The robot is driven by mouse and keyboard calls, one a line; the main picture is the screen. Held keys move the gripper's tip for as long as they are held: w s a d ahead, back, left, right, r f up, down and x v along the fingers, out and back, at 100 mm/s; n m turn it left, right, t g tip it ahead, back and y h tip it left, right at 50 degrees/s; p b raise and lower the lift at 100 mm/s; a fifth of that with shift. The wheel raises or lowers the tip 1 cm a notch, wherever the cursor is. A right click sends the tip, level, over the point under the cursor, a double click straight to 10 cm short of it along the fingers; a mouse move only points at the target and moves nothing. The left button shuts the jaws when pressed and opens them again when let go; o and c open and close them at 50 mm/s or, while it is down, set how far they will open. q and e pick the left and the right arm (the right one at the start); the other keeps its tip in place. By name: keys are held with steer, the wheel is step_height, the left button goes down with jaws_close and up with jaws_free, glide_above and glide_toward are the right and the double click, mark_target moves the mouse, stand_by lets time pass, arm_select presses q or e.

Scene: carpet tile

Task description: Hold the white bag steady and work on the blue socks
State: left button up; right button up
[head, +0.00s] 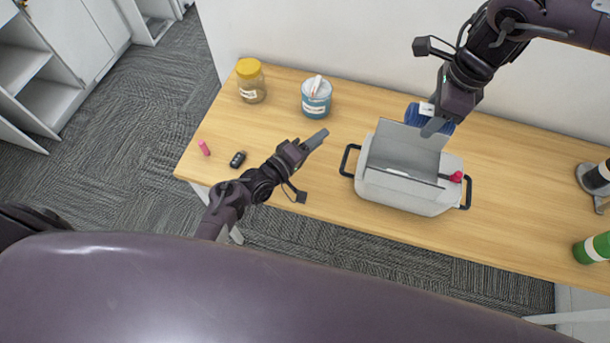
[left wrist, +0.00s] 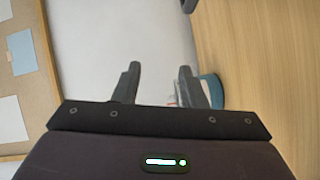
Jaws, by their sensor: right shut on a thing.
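The white bag (head: 400,200) stands upright on the wooden table, with a black handle at each side and its top open. The blue socks (head: 413,115) are above the table at the bag's back right edge. My right gripper (head: 437,122) is shut on the blue socks, and its fingers hide part of them. I cannot tell whether the socks touch the bag's raised back flap. My left gripper (head: 320,138) is to the left of the bag, apart from it and empty. In the left wrist view its two fingers (left wrist: 160,86) are spread apart.
On the table (head: 290,185) are a yellow-lidded jar (head: 251,82), a blue tub (head: 316,98), a pink item (head: 204,147) and a black item (head: 238,159). A pink-red item (head: 456,177) shows at the bag's right rim. A green bottle (head: 595,248) is far right.

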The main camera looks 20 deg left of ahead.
mark_target(345, 160)
arm_select(q)
steer(key=s+f+g+h, duration=0.1)
steer(key=s, duration=0.2)
steer(key=s+f+g+h, duration=0.1)
steer(key=s, duration=0.1)
steer(key=s+f+m+g, duration=0.1)
steer(key=s, duration=0.2)
steer(key=shift+s+a+f+h, duration=0.1)
steer(key=shift+s+a+h, duration=0.2)
steer(key=shift+a+h, duration=0.1)
steer(key=shift+d, duration=0.2)
steer(key=x, duration=1.1)
steer(key=shift+w+d+f, duration=0.1)
steer(key=shift+d+f, duration=0.2)
jaws_close()
